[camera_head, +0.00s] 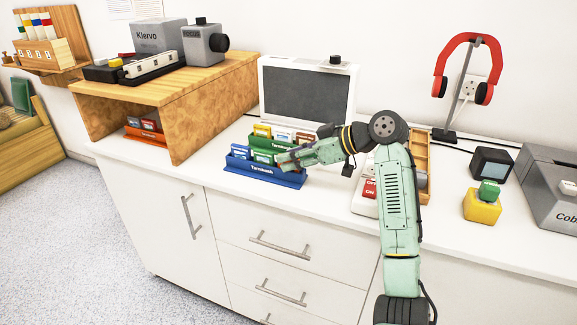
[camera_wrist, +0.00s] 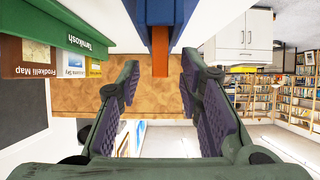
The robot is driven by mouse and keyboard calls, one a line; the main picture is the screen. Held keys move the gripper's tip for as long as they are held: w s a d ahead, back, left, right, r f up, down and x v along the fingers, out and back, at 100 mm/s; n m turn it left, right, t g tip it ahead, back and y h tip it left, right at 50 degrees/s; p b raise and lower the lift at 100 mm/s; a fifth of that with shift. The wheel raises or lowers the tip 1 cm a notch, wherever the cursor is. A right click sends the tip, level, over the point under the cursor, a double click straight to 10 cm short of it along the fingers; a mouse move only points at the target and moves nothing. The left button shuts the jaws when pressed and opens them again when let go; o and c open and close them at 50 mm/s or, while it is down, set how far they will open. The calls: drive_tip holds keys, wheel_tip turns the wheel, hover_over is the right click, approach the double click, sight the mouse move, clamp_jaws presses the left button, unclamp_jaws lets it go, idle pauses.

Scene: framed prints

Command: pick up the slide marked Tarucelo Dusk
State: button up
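My gripper (camera_head: 284,161) is over the blue rack (camera_head: 262,174) on the white counter. In the wrist view its fingers (camera_wrist: 160,66) are apart, with nothing clamped. An orange-red slide (camera_wrist: 160,63) sticks out of the blue rack (camera_wrist: 165,18) and shows between the fingertips; its label is not visible. I cannot read "Tarucelo Dusk" on any slide. My gripper hides part of the blue rack in the head view.
A wooden shelf (camera_head: 190,105) stands left, with an orange rack (camera_head: 146,136) beneath it. A dark screen (camera_head: 306,92) is behind the racks. A wooden tray (camera_head: 421,160) lies right of them, near a yellow block (camera_head: 481,207) and headphones (camera_head: 466,60).

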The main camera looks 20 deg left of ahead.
drive_tip(key=shift+c, duration=0.4)
clamp_jaws()
drive_tip(key=shift+r, duration=0.1)
